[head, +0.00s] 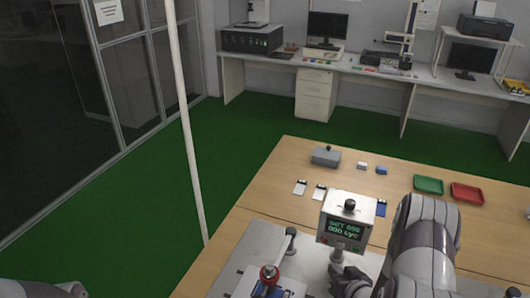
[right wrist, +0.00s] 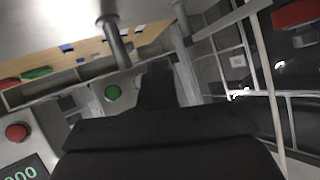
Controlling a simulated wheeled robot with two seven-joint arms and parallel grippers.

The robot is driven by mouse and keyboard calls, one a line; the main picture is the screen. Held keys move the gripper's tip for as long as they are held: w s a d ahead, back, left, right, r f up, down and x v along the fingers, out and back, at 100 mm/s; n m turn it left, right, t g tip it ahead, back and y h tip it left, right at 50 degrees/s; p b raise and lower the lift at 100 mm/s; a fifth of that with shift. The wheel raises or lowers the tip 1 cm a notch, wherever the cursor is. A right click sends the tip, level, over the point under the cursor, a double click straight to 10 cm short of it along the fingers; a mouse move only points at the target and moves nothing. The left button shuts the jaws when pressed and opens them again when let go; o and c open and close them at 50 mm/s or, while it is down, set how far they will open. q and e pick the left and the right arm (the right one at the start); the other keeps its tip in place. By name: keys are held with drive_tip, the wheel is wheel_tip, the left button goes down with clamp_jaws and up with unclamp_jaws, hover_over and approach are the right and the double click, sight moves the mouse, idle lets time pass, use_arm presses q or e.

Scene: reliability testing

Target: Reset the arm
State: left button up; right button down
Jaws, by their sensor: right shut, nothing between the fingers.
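A white control box (head: 345,213) with a dark knob on top and a green-lit screen (head: 345,228) stands on the grey plate. Its screen reads "SET 000" and "000 cyc". A metal lever with a dark round top (head: 291,233) and a fixture with a red knob (head: 268,273) are to its left. My right gripper (head: 340,272) is shut and empty, just below the box in the picture. In the right wrist view its dark fingers (right wrist: 157,86) are near a green button (right wrist: 112,93); contact cannot be told. A red button (right wrist: 17,131) is at the left. My left gripper is out of view.
The wooden table (head: 265,185) holds a grey block (head: 326,156), white cards (head: 300,187), a green tray (head: 429,185) and a red tray (head: 467,193). A white pole (head: 183,110) stands at the left. The table's middle is mostly clear.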

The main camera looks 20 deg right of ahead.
drive_tip(key=s+f+g, duration=0.1)
drive_tip(key=s+g, duration=0.1)
drive_tip(key=s+f+g, duration=0.4)
drive_tip(key=s, duration=0.1)
drive_tip(key=shift+d+f+m, duration=0.2)
drive_tip(key=shift+m, duration=0.1)
drive_tip(key=s+g, duration=0.1)
drive_tip(key=g, duration=0.1)
drive_tip(key=s+a+r+g+b, duration=0.1)
drive_tip(key=shift+s, duration=0.3)
drive_tip(key=a+r+n+g+b, duration=0.2)
drive_tip(key=a+r+n+b, duration=0.1)
drive_tip(key=a+r, duration=0.9)
drive_tip(key=s+a+n, duration=0.1)
drive_tip(key=a, duration=0.3)
drive_tip(key=shift+r+b, duration=0.2)
drive_tip(key=shift+b, duration=0.1)
drive_tip(key=shift+w+d, duration=0.1)
drive_tip(key=shift+d, duration=0.05)
